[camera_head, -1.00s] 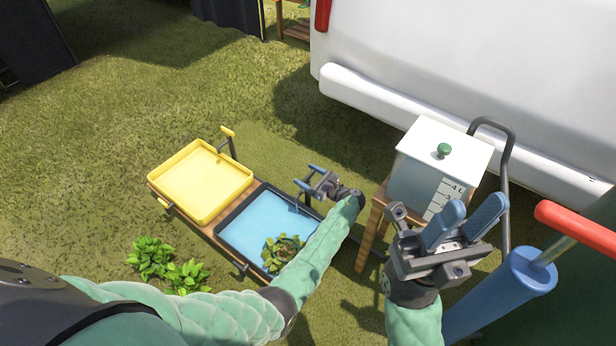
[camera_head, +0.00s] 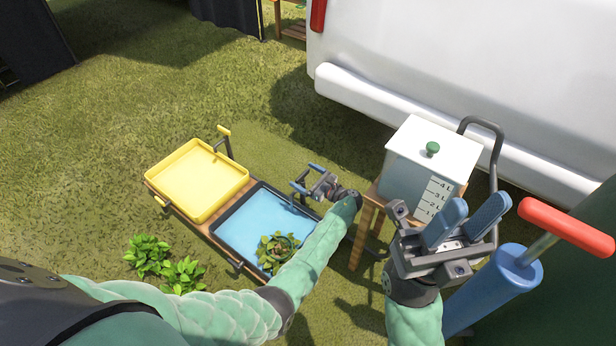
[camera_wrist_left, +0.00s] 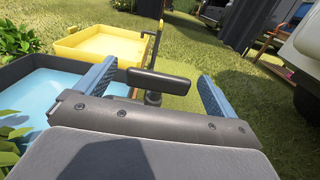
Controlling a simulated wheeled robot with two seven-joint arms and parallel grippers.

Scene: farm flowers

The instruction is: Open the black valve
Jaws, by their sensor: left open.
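The black valve (camera_wrist_left: 158,82) shows in the left wrist view as a black bar handle on a short dark stem. It lies between the two spread blue fingers of my left gripper (camera_wrist_left: 158,92), with a gap to each finger. In the head view my left gripper (camera_head: 308,180) is open beside the right end of the black-rimmed blue tray (camera_head: 230,212). The valve is hard to make out there among the fingers. My right gripper (camera_head: 467,220) has its blue fingers apart, is empty, and is in front of the white tank.
A yellow tray (camera_head: 238,183) with a yellow valve (camera_head: 223,131) stands left of the blue tray. A white tank (camera_head: 408,168) with a green knob stands on a wooden stand. A blue cylinder (camera_head: 492,290) with a red handle (camera_head: 566,228) is at the right. Plants (camera_head: 180,275) grow in front.

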